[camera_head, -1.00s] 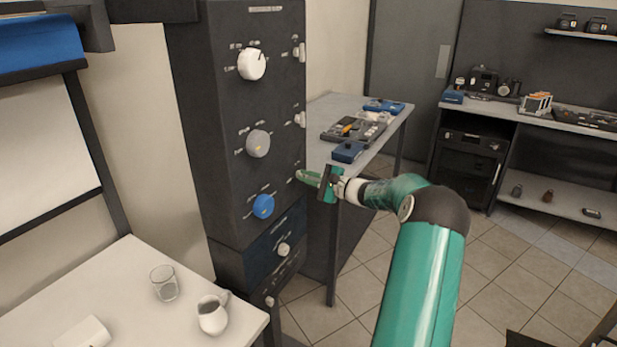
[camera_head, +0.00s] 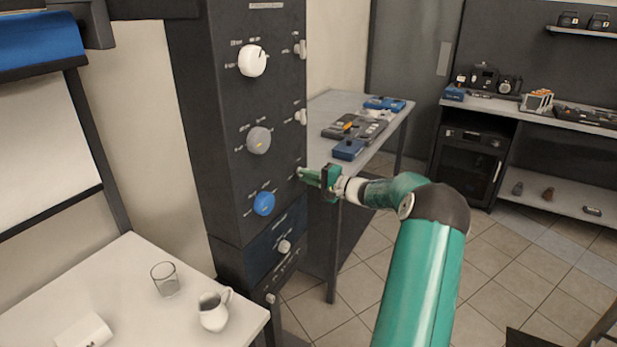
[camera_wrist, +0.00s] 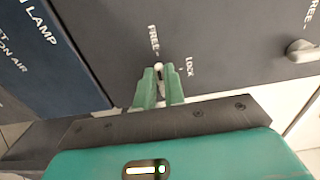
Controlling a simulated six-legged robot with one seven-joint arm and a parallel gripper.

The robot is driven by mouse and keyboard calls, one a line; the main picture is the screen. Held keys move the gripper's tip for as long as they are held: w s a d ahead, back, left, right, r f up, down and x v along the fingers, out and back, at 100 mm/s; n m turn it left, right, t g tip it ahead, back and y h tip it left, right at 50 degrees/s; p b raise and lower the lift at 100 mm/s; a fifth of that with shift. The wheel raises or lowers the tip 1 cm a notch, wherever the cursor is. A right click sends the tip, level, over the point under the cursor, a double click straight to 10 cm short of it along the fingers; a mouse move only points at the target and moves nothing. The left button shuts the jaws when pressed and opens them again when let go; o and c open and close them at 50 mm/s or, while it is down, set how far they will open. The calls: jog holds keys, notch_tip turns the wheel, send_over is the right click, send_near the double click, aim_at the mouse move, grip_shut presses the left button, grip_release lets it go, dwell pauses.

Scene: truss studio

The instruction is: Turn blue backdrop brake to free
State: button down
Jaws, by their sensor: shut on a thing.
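The dark column's side face carries white brake levers in a vertical row; the lowest is at my gripper (camera_head: 310,176). In the wrist view my green fingers (camera_wrist: 159,88) are shut around a small white brake lever (camera_wrist: 158,68), which is mostly hidden between them. The labels FREE (camera_wrist: 153,39) and LOCK (camera_wrist: 189,66) are printed beside it. The visible lever end lies below FREE and left of LOCK; its exact angle is hard to tell. The blue backdrop (camera_head: 40,42) hangs rolled at the upper left.
A neighbouring white lever (camera_wrist: 303,51) is at the right of the wrist view. The column front has white, grey and blue knobs (camera_head: 263,204). A table with devices (camera_head: 348,150) stands behind my gripper.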

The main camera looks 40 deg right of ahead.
jog(key=c, duration=1.5)
grip_release()
jog(key=shift+s, duration=0.1)
jog(key=v, duration=1.3)
jog(key=shift+s+d, duration=0.1)
jog(key=shift+s, duration=0.25)
